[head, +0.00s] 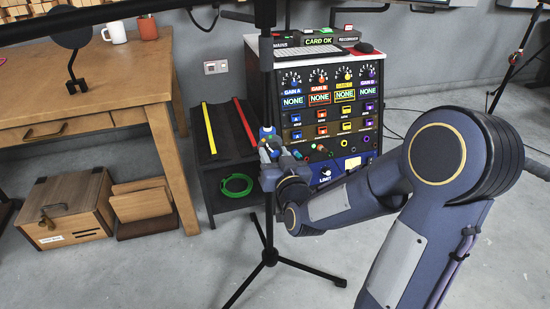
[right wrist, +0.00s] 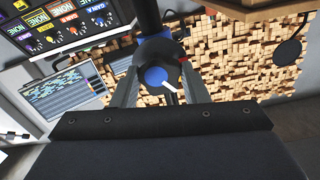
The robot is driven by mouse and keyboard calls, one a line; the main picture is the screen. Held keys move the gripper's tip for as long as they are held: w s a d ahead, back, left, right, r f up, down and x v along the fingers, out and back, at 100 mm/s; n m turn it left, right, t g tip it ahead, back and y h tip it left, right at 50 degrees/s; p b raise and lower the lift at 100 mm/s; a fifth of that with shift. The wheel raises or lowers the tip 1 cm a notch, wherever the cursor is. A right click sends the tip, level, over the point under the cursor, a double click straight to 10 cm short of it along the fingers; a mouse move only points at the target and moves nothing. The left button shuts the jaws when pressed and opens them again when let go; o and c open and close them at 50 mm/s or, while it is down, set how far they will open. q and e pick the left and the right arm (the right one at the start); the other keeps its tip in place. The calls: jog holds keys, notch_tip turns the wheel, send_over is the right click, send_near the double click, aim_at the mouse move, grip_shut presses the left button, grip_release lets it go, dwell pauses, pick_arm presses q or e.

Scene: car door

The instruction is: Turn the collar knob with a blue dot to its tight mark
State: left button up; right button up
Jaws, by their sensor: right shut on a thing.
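The collar knob (right wrist: 154,76) shows in the right wrist view as a round blue face with a white pointer aimed to the lower right. It sits on a dark collar around the stand's pole. My right gripper (right wrist: 158,88) has one finger on each side of the knob and is shut on it. In the head view the blue collar (head: 267,132) is on the upright pole, and my right gripper (head: 270,150) reaches it from the lower right. A small red patch (right wrist: 183,60) shows beside the collar; I cannot tell which mark it is. My left gripper is out of view.
The black tripod stand (head: 270,257) spreads its legs on the floor. Behind it are an instrument panel (head: 304,104) and a dark shelf (head: 228,190) with a green cable coil (head: 236,184). A wooden table (head: 85,75) stands at left. Open floor lies in front.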

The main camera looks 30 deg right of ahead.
jog(key=m+b, duration=0.3)
jog(key=b, duration=0.1)
jog(key=shift+f+m, duration=0.15)
jog(key=shift+m, duration=0.25)
jog(key=shift+m+b, duration=0.65)
jog(key=shift+m, duration=0.05)
jog(key=shift+m+b, duration=0.5)
jog(key=shift+m, duration=0.3)
jog(key=shift+r, duration=0.2)
jog(key=o, duration=1)
jog(key=shift+c, duration=0.2)
